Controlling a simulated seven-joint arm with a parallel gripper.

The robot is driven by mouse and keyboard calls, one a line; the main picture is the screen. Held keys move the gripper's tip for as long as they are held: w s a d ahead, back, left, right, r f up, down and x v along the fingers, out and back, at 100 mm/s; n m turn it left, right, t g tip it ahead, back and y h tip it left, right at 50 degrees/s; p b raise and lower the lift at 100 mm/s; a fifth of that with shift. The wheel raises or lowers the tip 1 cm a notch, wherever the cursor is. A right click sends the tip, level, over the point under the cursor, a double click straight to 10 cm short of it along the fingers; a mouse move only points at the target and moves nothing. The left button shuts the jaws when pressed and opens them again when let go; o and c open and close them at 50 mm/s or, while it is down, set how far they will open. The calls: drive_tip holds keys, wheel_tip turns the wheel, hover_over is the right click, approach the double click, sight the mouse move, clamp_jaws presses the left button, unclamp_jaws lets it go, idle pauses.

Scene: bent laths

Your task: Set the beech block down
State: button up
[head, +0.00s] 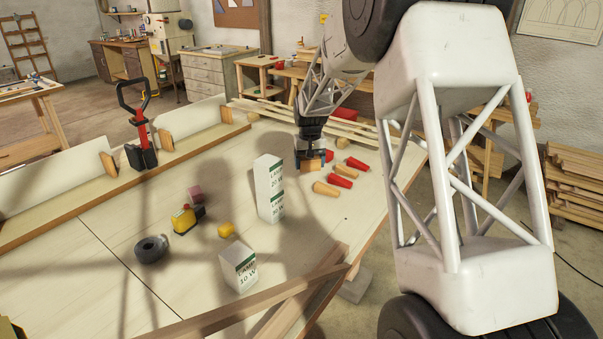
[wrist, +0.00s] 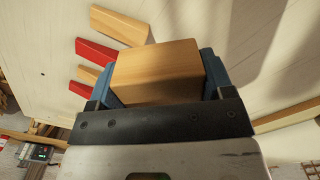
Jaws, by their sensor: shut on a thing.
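The beech block (wrist: 158,72) is a pale wooden piece between the two blue fingers of my gripper (wrist: 160,80) in the wrist view. The gripper is shut on it. In the head view my gripper (head: 312,160) is at the far right part of the workbench (head: 130,235), with the block (head: 311,167) under it. The block looks close to the bench top, but I cannot tell whether it touches. Its underside is hidden.
Several red and wooden wedge-like pieces (head: 341,181) lie just right of and in front of the gripper. White lamp boxes (head: 269,190) stand to its left, two stacked and one apart (head: 239,268). Crossed laths (head: 290,300) lie at the front.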

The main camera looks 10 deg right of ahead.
wheel_tip(320, 180, down, 6)
drive_tip(key=shift+r, duration=0.15)
drive_tip(key=shift+w, duration=0.15)
drive_tip(key=shift+w+f, duration=0.25)
drive_tip(key=shift+w, duration=2.4)
drive_tip(key=shift+w+f, duration=0.25)
drive_tip(key=shift+w, duration=2.35)
drive_tip(key=shift+w+f, duration=0.25)
drive_tip(key=shift+w, duration=2.4)
drive_tip(key=shift+f, duration=0.15)
drive_tip(key=shift+f, duration=1.6)
drive_tip(key=shift+f, duration=0.15)
drive_tip(key=o, duration=1)
drive_tip(key=shift+c, duration=0.2)
